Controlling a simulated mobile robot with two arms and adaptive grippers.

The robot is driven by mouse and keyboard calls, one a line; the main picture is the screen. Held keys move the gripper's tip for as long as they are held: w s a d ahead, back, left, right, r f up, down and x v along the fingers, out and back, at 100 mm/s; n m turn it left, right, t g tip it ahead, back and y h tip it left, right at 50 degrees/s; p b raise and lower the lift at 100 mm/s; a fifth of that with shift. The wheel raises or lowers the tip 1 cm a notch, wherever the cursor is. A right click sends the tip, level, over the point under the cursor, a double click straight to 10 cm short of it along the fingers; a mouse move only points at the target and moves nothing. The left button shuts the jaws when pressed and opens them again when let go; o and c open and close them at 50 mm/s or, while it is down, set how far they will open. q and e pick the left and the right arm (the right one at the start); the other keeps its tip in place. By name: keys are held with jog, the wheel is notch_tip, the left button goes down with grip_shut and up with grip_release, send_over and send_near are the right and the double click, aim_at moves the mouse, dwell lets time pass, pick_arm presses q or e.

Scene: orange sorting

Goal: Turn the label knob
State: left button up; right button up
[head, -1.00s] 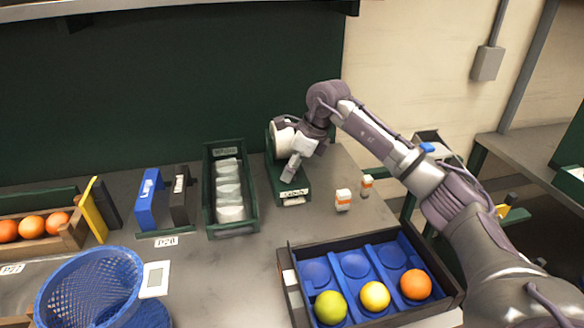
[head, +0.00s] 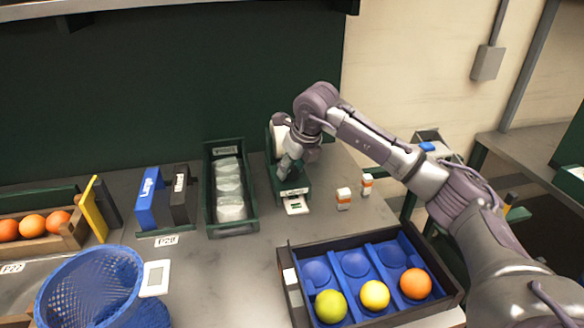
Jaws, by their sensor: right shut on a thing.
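The label device is a dark green stand (head: 304,183) at the back of the table, with a white roll (head: 279,130) at its upper left. A white label (head: 296,206) with a dark mark sticks out at its front, below a small white name strip. My right gripper (head: 284,167) reaches down to the device from the right and is shut at its left side. The knob is hidden behind my gripper, so the exact contact is not visible. My left gripper is not in view.
A tray with blue compartments (head: 283,262) holds several fruits at the front. A blue mesh basket (head: 85,290) is at front left.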

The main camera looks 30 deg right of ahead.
jog(key=m+h, duration=0.1)
jog(key=m, duration=0.2)
jog(key=m+h+b, duration=0.1)
jog(key=m, duration=0.2)
jog(key=shift+a+m+h, duration=0.15)
jog(key=shift+m+h, duration=0.15)
jog(key=shift+w+r+m+g+h+b, duration=0.1)
jog(key=shift+m+g+h+b, duration=0.45)
jog(key=shift+m, duration=1.75)
jog(key=shift+h, duration=0.25)
jog(key=o, duration=1.1)
jog(key=shift+o, duration=0.2)
jog(key=shift+r, duration=0.1)
jog(key=v, duration=1.1)
jog(key=shift+r, duration=0.35)
